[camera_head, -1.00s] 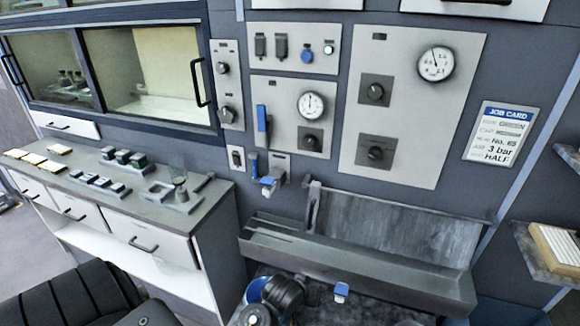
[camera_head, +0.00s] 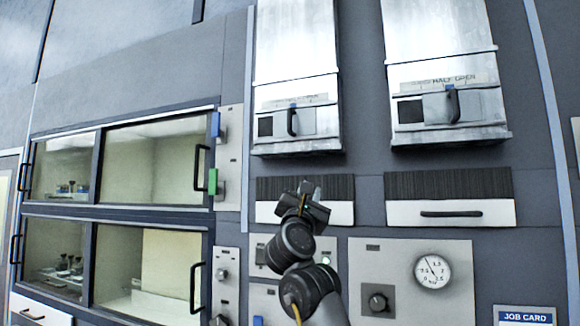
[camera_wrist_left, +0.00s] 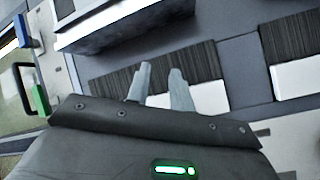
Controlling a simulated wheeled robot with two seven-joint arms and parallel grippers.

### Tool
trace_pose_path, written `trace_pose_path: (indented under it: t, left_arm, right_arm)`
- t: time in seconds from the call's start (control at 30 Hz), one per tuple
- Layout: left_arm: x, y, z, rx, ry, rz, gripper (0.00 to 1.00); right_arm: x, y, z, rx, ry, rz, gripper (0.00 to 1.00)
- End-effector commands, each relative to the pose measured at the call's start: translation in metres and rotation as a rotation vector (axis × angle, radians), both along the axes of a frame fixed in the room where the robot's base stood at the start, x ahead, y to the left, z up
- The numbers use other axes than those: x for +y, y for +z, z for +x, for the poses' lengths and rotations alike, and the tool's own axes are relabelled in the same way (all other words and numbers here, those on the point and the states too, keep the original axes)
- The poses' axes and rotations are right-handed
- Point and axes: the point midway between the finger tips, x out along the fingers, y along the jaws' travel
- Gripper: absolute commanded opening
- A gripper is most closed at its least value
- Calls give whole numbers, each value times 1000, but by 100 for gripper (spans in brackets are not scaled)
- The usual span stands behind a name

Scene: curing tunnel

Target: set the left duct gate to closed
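The left duct gate (camera_head: 279,122) is a grey plate with a dark upright handle (camera_head: 292,121), low on the left metal duct (camera_head: 297,45). A dark square shows at the plate's left side; the label strip above is too small to read. My left gripper (camera_head: 309,188) is below the gate, apart from it, in front of a dark slatted strip. In the left wrist view its two fingers (camera_wrist_left: 160,75) stand a little apart with nothing between them. The duct's lower edge (camera_wrist_left: 130,30) shows there, but not the handle. My right gripper is out of view.
The right duct (camera_head: 440,40) has a similar gate (camera_head: 425,107) labelled "HALF OPEN". A white drawer front (camera_head: 450,213) with a dark handle lies below it. A gauge panel (camera_head: 410,280) is below right.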

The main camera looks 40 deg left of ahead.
Motion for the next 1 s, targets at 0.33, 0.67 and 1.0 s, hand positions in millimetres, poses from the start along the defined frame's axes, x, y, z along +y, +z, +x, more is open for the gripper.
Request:
trace_pose_path:
  t: [0.33,0.67,1.0]
  left_arm:
    - [12,117,-75,-349,-200,-292,22]
    - [18,135,-69,-361,-208,-301,22]
    - [40,181,-32,-360,-207,-300,22]
  right_arm:
    - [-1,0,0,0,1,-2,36]
    - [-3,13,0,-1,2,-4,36]
    - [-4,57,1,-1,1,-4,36]
